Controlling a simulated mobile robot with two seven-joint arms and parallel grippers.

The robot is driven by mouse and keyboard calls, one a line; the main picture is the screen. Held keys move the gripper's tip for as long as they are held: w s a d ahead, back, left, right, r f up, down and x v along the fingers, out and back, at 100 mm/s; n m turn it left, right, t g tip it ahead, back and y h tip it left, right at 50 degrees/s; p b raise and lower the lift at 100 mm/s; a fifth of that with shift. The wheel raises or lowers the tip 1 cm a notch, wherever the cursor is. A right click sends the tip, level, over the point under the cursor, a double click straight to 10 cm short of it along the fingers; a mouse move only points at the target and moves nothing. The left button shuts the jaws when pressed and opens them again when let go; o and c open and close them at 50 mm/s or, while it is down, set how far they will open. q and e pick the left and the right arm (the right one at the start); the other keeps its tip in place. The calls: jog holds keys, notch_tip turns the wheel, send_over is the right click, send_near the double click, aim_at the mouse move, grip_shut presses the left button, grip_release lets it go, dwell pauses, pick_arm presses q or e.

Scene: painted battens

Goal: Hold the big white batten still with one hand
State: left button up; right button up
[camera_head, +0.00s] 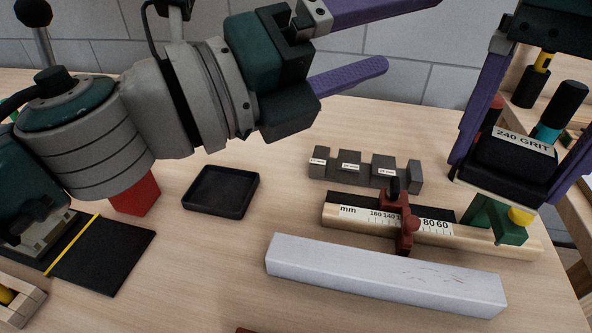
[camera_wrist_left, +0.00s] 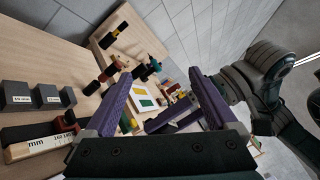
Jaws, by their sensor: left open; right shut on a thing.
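The big white batten (camera_head: 385,277) lies flat on the bench in the front right, with a few faint brownish marks towards its right end. My left gripper (camera_head: 412,36) is open and empty, well above and behind the batten, towards the back wall; its two purple fingers also show in the left wrist view (camera_wrist_left: 160,74). My right gripper (camera_head: 514,172) is shut on a black sanding block (camera_head: 508,160) labelled "240 GRIT". It holds the block behind the batten's right end, over the area of a green stop. No gripper touches the batten.
Behind the batten lies a wooden mm rule (camera_head: 350,217) with a red clamp (camera_head: 405,228). Grey gauge blocks (camera_head: 345,168) stand behind it. A black tray (camera_head: 221,191), a red block (camera_head: 136,196) and a black mat (camera_head: 105,255) are left.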

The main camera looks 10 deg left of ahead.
pick_arm(q)
jog(key=s+d+f+m+g+y, duration=0.1)
jog(key=s+f+m+g, duration=0.1)
jog(key=f+m+g, duration=0.4)
jog(key=s+d+f+m+g, duration=0.2)
jog(key=s+f+m+g, duration=0.15)
jog(key=m, duration=0.45)
jog(key=m+g+y, duration=0.3)
jog(key=m+y, duration=0.3)
jog(key=y, duration=0.3)
send_near(321, 255)
jog(key=x, duration=1)
jog(key=shift+d+f, duration=0.15)
jog(key=shift+f, duration=0.05)
grip_shut()
